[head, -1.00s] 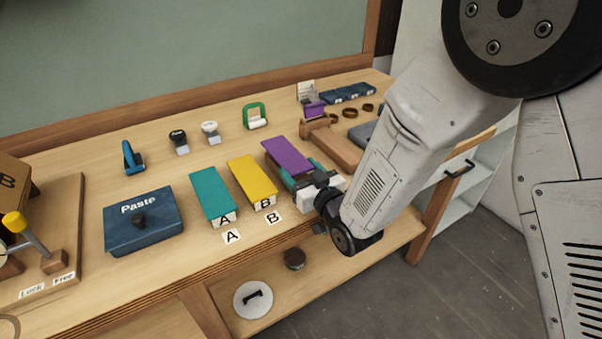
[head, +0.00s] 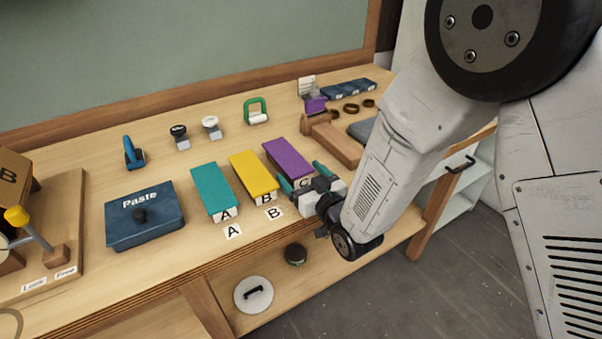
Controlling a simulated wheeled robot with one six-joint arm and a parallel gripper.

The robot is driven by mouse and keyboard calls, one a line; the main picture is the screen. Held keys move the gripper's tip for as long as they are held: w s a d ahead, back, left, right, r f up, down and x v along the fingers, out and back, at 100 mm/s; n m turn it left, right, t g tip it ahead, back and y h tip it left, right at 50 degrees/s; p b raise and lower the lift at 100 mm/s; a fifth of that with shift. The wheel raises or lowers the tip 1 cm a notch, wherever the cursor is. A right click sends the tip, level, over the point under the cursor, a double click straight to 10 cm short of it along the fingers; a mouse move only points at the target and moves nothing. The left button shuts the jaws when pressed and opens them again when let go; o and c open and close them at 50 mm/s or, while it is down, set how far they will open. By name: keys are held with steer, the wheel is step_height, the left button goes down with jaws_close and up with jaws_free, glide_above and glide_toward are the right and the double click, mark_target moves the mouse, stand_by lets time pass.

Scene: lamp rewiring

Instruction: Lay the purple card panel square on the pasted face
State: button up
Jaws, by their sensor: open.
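The purple card panel (head: 287,156) lies at the right end of a row of three panels on the workbench. My gripper (head: 303,178) is at its near end, with teal fingers open and apart. The left finger is beside the panel's near left corner and the right finger is to its right. The panel's near end is partly hidden by my gripper; I cannot tell whether they touch. A brown block marked B (head: 12,180) stands in the fixture at the left edge, partly cut off. I cannot tell which face carries paste.
Teal panel A (head: 211,188) and yellow panel B (head: 252,174) lie left of the purple one. A blue Paste box (head: 145,216) is further left. A wooden block (head: 337,146) stands close right of my gripper. Small tools stand behind; bench between them is clear.

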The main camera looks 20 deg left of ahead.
steer(key=v, duration=0.7)
steer(key=shift+d+f, duration=0.1)
steer(key=shift+f, duration=0.05)
steer(key=shift+w, duration=0.1)
